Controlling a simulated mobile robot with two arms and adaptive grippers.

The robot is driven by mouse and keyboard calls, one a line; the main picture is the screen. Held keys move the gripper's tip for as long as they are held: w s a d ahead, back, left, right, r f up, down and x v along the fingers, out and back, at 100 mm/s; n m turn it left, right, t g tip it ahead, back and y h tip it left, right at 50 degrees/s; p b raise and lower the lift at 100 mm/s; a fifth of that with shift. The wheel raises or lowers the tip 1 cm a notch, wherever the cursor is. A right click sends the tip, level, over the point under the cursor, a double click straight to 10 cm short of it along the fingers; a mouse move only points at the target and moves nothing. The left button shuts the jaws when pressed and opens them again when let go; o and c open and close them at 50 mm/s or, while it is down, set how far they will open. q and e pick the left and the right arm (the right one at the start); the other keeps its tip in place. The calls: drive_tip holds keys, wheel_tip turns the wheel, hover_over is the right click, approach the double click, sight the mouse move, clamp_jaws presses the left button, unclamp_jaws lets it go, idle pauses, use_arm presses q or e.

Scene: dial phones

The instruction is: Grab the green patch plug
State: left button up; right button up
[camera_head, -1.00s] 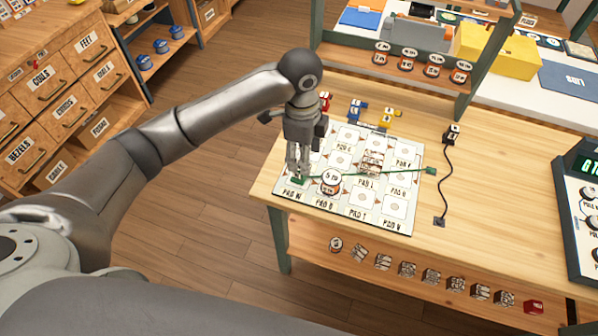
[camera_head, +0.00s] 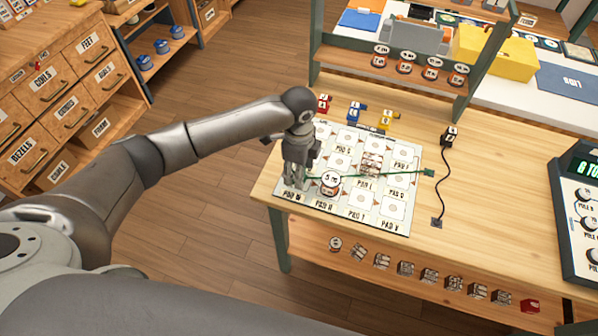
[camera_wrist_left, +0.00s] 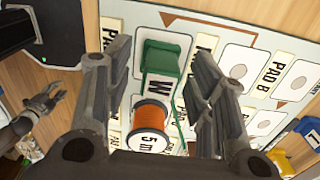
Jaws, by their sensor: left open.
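The green patch plug (camera_wrist_left: 162,62) shows in the left wrist view as a green block with a W label, between my left gripper's two fingers (camera_wrist_left: 160,85). The fingers stand apart, with gaps on both sides of the plug. In the head view my left gripper (camera_head: 295,178) is low over the near left corner of the pad board (camera_head: 330,205) and mostly hides the plug. A green cable runs from there to a green end block (camera_head: 429,173) at the board's right. A distant grey gripper shape (camera_wrist_left: 42,107), likely my right one, is at the left wrist view's left edge.
An orange-wound 5 m spool (camera_head: 331,181) stands just right of my left gripper, also close below the plug in the wrist view (camera_wrist_left: 152,125). Red (camera_head: 324,103), blue (camera_head: 356,112) and yellow (camera_head: 387,120) plugs lie behind the board.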

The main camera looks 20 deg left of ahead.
use_arm(q)
drive_tip(key=shift+f, duration=0.4)
drive_tip(key=shift+c, duration=0.4)
drive_tip(key=c, duration=1)
drive_tip(key=shift+c, duration=0.2)
drive_tip(key=shift+r, duration=0.15)
